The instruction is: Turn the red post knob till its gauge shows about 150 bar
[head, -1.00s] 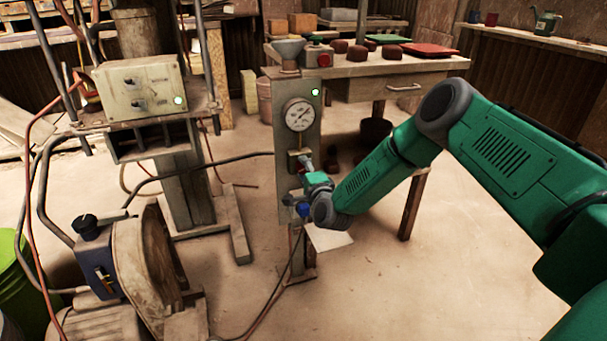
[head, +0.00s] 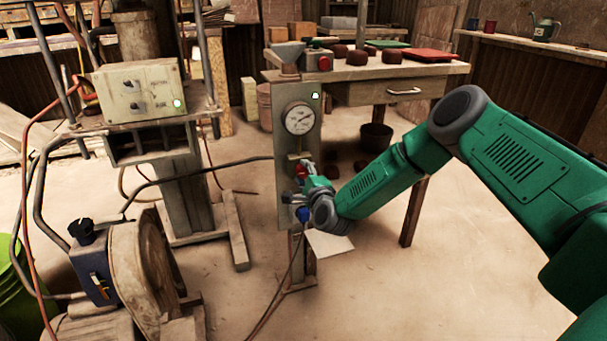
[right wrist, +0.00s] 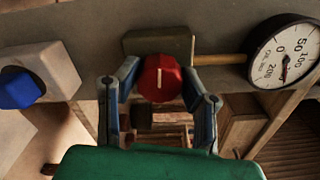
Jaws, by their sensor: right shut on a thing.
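The red post knob (right wrist: 160,80) has a pale pointer line, upright in the right wrist view. It also shows in the head view (head: 301,171), low on the grey post panel (head: 285,196). My right gripper (right wrist: 160,90) is shut on the knob, one finger on each side. The round white gauge (head: 298,118) is above the knob on the same panel. In the right wrist view the gauge (right wrist: 286,56) is turned and partly cut off; its dark needle points downward, and I cannot read the exact value. My left gripper is out of view.
A blue knob (head: 303,214) sits just below the red one; it also shows at the left in the right wrist view (right wrist: 20,88). A workbench (head: 345,72) stands behind the post. A machine with a control box (head: 138,90) is at the left.

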